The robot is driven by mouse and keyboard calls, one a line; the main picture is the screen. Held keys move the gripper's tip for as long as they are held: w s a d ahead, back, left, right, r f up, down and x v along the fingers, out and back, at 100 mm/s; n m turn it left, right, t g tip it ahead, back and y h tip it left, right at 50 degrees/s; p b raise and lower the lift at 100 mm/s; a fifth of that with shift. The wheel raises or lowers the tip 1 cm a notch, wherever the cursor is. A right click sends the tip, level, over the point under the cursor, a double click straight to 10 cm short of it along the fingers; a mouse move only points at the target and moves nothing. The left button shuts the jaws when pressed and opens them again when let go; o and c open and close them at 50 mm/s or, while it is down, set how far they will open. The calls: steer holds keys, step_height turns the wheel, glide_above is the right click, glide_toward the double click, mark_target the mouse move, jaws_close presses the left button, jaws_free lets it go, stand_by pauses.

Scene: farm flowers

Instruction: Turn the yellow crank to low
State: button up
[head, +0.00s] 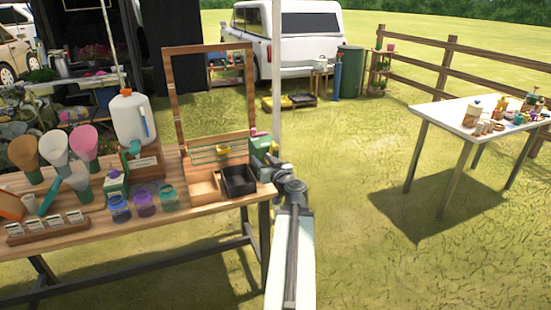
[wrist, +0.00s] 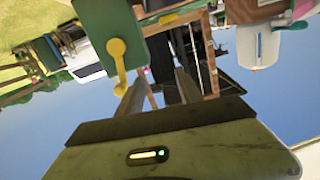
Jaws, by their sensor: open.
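The yellow crank (wrist: 118,62) is on the face of a green box (wrist: 110,30) in the wrist view, which is turned nearly upside down. Its bent arm runs from a round hub down to a knob end beside my left finger. My gripper (wrist: 160,80) is open, with nothing between its fingers. In the head view the green box (head: 262,144) stands at the right end of the wooden table, and my gripper is close to its right side. The crank is too small there to make out clearly. I cannot tell whether a finger touches it.
The wooden table (head: 160,222) holds cone-shaped flower wraps, several jars (head: 145,203), a white jug (head: 133,120), a black tray (head: 238,181) and a tall wooden frame (head: 175,90). A white table (head: 450,113) stands at right. Grass between the tables is clear.

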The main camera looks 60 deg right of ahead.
mark_target(277, 148)
steer(key=s+d+m+g+h, duration=0.1)
steer(key=s+d+m+h, duration=0.15)
steer(key=s+d, duration=0.3)
steer(key=shift+n, duration=0.45)
steer(key=x, duration=0.7)
steer(key=shift+w+a+r, duration=0.1)
steer(key=shift+w+r, duration=0.1)
steer(key=shift+r, duration=0.05)
steer(key=c, duration=0.9)
jaws_close()
steer(key=shift+a, duration=0.1)
